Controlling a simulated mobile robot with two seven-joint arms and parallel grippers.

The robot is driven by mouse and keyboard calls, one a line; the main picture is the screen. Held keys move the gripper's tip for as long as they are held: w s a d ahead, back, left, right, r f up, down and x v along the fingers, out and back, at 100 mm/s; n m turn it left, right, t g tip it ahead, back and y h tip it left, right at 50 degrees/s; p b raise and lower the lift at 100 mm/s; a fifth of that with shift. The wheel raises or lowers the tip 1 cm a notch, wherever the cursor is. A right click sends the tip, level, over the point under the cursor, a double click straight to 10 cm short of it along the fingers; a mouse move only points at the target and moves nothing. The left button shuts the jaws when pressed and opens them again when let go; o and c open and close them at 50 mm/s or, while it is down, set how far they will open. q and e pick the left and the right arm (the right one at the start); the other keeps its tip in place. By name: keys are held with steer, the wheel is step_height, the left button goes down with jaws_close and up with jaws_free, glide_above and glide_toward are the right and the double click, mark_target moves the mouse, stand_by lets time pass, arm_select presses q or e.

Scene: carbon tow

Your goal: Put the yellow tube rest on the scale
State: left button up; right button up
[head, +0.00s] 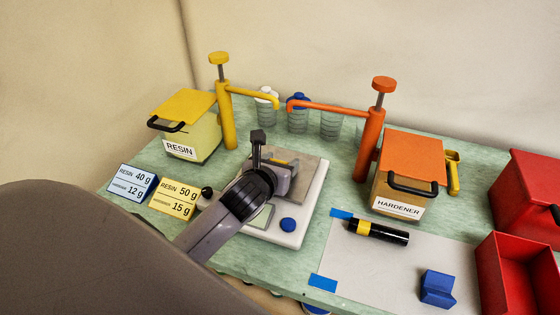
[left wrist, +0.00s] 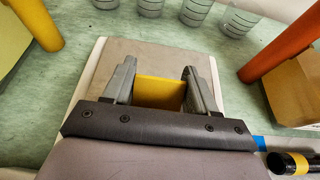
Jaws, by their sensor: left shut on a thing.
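The yellow tube rest (left wrist: 158,92) sits between the two fingers of my left gripper (left wrist: 155,85), which is shut on it. In the head view, my left gripper (head: 272,164) is over the plate of the scale (head: 309,172), and only a small part of the yellow rest (head: 284,162) shows between the fingers. The scale's plate (left wrist: 150,54) lies behind and below the rest in the left wrist view. I cannot tell whether the rest touches the plate. My right gripper is not in view.
A black tube with a yellow band (head: 390,234) and a blue rest (head: 437,288) lie on the grey mat (head: 370,270). Red bins (head: 505,275) stand at right.

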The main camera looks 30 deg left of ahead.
arm_select(q)
steer(key=o, duration=1.2)
steer(key=shift+s, duration=0.1)
steer(key=shift+v, duration=3.45)
